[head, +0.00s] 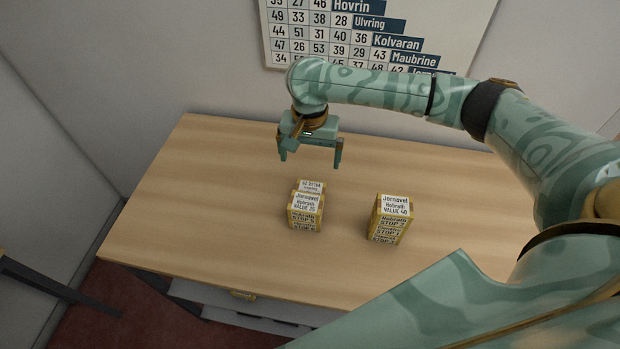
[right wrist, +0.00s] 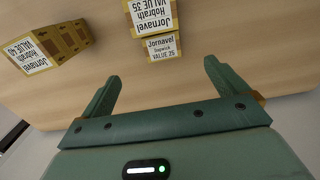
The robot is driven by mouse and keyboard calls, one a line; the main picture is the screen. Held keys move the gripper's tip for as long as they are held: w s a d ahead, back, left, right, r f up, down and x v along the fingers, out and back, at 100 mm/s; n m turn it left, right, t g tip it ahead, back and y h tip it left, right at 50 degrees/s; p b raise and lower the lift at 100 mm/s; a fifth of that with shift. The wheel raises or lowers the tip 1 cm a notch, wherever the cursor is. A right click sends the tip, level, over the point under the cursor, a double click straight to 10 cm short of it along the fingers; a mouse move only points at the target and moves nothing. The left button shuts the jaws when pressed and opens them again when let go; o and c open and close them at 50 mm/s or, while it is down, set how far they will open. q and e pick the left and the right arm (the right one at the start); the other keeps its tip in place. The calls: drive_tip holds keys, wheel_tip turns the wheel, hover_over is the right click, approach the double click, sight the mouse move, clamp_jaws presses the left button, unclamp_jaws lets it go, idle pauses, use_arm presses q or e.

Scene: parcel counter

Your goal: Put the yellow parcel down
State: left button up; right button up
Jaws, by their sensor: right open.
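Yellow parcels with white labels stand on the wooden counter. One, labelled Jornavel Hobrath (head: 304,211), is near the counter's middle. A lower yellow parcel (head: 312,187) sits right behind it, partly hidden. A taller yellow parcel (head: 390,219), labelled VALUE 40, stands apart to the right. My right gripper (head: 311,163) is open and empty, above and behind the middle pair. In the right wrist view, my open fingers (right wrist: 160,70) have nothing between them; the lower parcel (right wrist: 162,47) is just beyond the fingertips. My left gripper is not in view.
The wooden counter (head: 190,200) is bare on the left and along its back. A wall board (head: 330,35) with numbers and names hangs behind. My right arm crosses the right side.

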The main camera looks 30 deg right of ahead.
drive_tip(key=b, duration=0.3)
approach(310, 185)
drive_tip(key=s, duration=0.1)
drive_tip(key=s+a+f, duration=0.1)
drive_tip(key=shift+s+a+f, duration=0.15)
drive_tip(key=shift+s+a, duration=0.05)
drive_tip(key=shift+s, duration=0.2)
wheel_tip(310, 185, down, 4)
drive_tip(key=shift+w+b, duration=0.15)
drive_tip(key=shift+b, duration=0.4)
drive_tip(key=shift+f, duration=0.35)
wheel_tip(310, 185, down, 5)
drive_tip(key=b, duration=0.3)
drive_tip(key=shift+r, duration=0.1)
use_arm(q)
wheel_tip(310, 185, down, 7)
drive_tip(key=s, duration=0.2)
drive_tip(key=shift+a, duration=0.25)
use_arm(e)
drive_tip(key=shift+r, duration=0.15)
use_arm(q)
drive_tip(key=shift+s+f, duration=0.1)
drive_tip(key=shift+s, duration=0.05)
use_arm(e)
drive_tip(key=c, duration=1.2)
drive_tip(key=shift+r, duration=0.1)
drive_tip(key=shift+c, duration=0.2)
